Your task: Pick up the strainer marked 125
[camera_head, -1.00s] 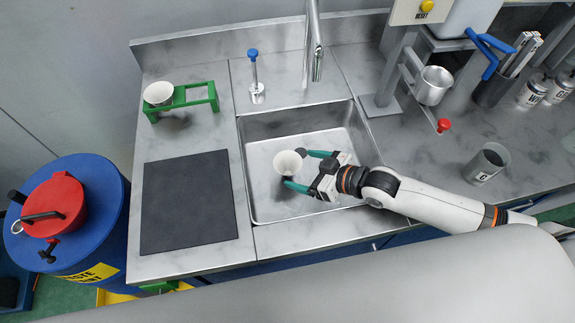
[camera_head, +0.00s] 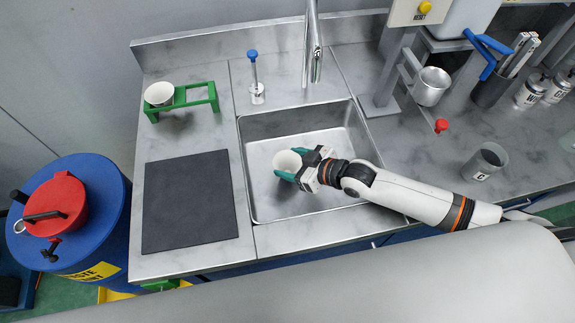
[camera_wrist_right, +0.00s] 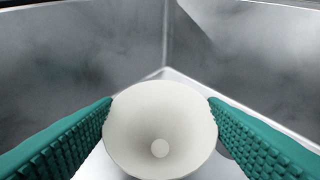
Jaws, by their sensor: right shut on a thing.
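A white strainer bowl (camera_head: 288,161) is in the steel sink (camera_head: 262,205). My right gripper (camera_head: 290,167) is shut on it, with a green finger on either side. In the right wrist view the strainer (camera_wrist_right: 160,130) sits between the two textured green pads, which touch its rim. A pale round spot shows at its bottom. No marking can be read on it. A second white bowl (camera_head: 158,94) sits in a green stand (camera_head: 186,99) on the counter at the back left; no marking shows on it. My left gripper is not in view.
The sink walls are close around my right gripper. A faucet (camera_head: 312,45) hangs behind the sink. A dark mat (camera_head: 190,203) lies left of it. A grey cup marked C (camera_head: 484,162) and a metal jug (camera_head: 431,87) are at the right.

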